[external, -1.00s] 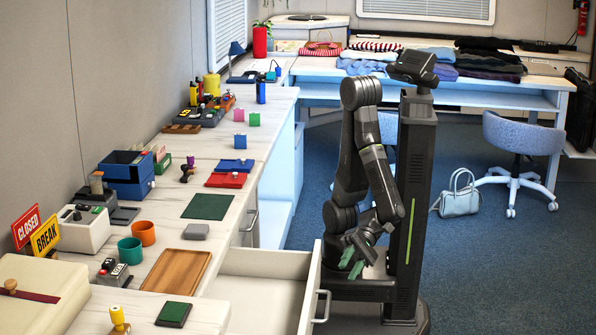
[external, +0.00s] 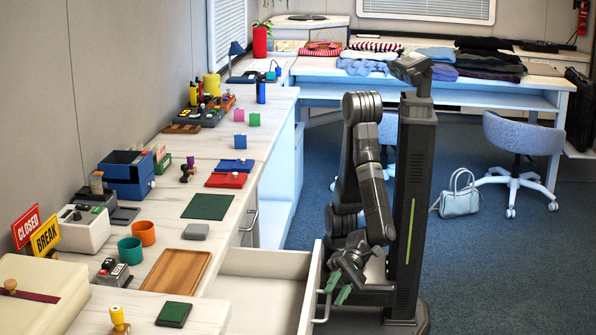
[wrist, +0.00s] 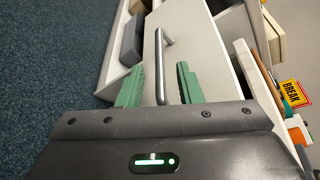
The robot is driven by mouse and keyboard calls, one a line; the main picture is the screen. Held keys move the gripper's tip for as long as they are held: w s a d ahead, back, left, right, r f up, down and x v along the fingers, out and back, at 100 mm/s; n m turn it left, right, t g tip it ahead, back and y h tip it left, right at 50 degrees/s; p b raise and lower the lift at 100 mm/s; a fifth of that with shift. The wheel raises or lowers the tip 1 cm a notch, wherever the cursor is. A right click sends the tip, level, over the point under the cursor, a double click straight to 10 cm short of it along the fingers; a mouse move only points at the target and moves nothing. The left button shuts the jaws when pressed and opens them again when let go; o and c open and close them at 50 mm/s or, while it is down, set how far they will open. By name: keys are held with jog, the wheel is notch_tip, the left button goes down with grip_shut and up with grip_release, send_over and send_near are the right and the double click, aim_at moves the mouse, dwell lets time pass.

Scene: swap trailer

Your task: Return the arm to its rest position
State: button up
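My gripper (external: 338,288) has green fingers and hangs low in front of my column, just right of the open drawer's front. In the wrist view, its fingers (wrist: 160,86) stand apart and nothing is held between them. The drawer's metal handle (wrist: 161,66) shows between the fingertips in that view; I cannot tell how far in front of them it is. My arm is folded downward close to my column.
The open white drawer (external: 310,300) juts out from the desk beside my gripper, its handle (external: 324,306) facing me. The desktop holds a wooden tray (external: 178,270), cups and stamps. A blue chair (external: 522,135) and handbag (external: 459,195) are at right, with carpet between.

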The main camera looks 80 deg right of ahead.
jog(key=x, duration=0.4)
jog(key=shift+b, duration=0.3)
jog(key=shift+w, duration=0.2)
jog(key=p, duration=0.2)
send_near(329, 302)
jog(key=shift+v, duration=1.45)
jog(key=shift+s+d, duration=0.1)
jog(key=shift+s, duration=0.15)
